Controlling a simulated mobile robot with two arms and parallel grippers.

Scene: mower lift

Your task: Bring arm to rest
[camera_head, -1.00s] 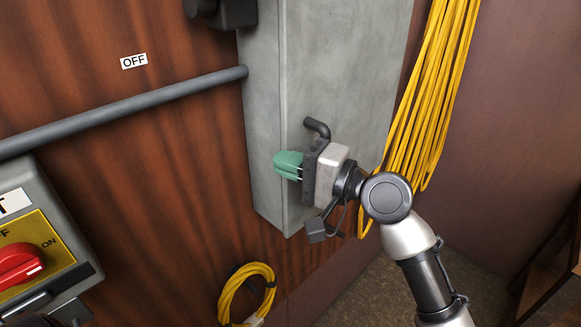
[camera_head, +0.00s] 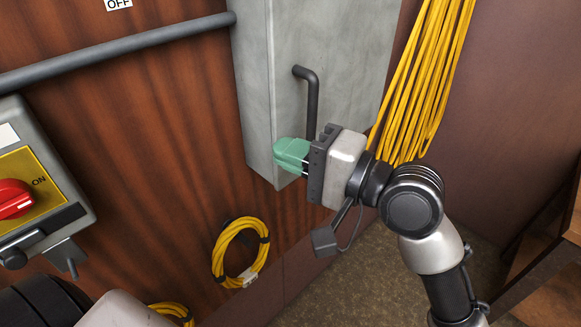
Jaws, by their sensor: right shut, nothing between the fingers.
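My right gripper (camera_head: 291,155), with green fingertips, is shut and empty. It is in front of the lower part of a grey metal cabinet (camera_head: 262,75), below and left of the cabinet's dark bent handle (camera_head: 312,100). I cannot tell whether the fingertips touch the cabinet. My right arm comes in from the lower right. Part of my left arm shows at the lower left edge, but its gripper is not in view.
A control box with a red rotary switch (camera_head: 14,199) is on the wood wall at left. A grey pipe (camera_head: 120,50) runs to the cabinet. Yellow cable hangs in a long bundle (camera_head: 425,80) at right and in a coil (camera_head: 241,252) below. A wooden shelf (camera_head: 548,262) stands at lower right.

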